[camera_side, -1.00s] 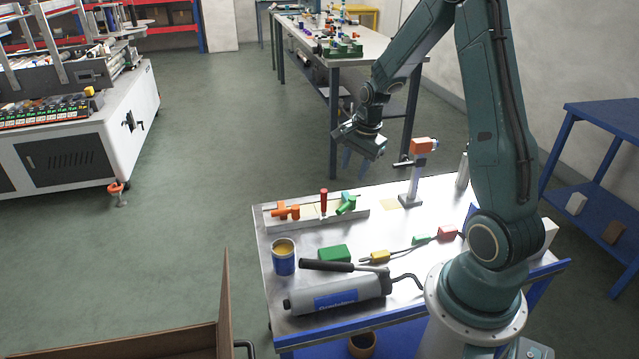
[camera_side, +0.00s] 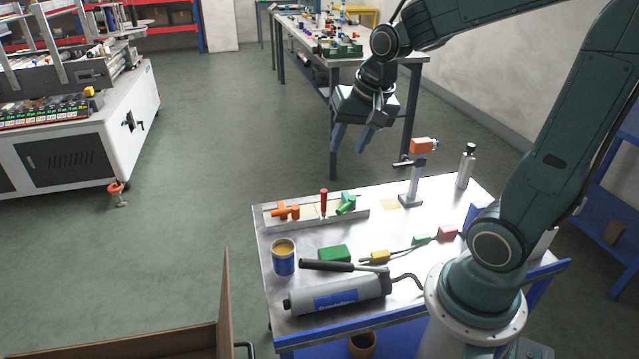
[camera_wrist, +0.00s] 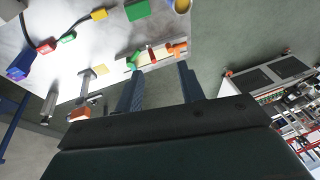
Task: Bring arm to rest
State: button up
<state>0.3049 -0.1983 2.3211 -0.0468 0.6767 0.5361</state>
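My gripper (camera_side: 350,142) hangs in the air above and behind the far edge of the metal work table (camera_side: 300,235). Its two fingers point down and stand apart, with nothing between them. In the wrist view my gripper (camera_wrist: 160,85) also shows its two fingers apart and empty. My arm reaches up from its base at the right of the table and bends over toward the gripper.
A white tray (camera_side: 335,219) holds orange, red and green pieces. A stand with an orange head (camera_side: 424,146), a bottle (camera_side: 466,168), a blue can (camera_side: 284,262), a green block (camera_side: 335,253) and a grey cylinder tool (camera_side: 335,297) stand or lie on the table. Open floor lies left.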

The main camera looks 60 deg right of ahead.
jog(key=s+a+r+n+t, duration=0.1)
jog(key=s+a+r+n, duration=0.3)
jog(key=s+a+n, duration=0.4)
jog(key=s+n, duration=0.1)
jog(key=s, duration=0.2)
jog(key=shift+s+r+t+y, duration=0.3)
jog(key=shift+r+y, duration=0.05)
jog(key=shift+y, duration=0.05)
jog(key=shift+o, duration=0.5)
jog(key=shift+a, duration=0.1)
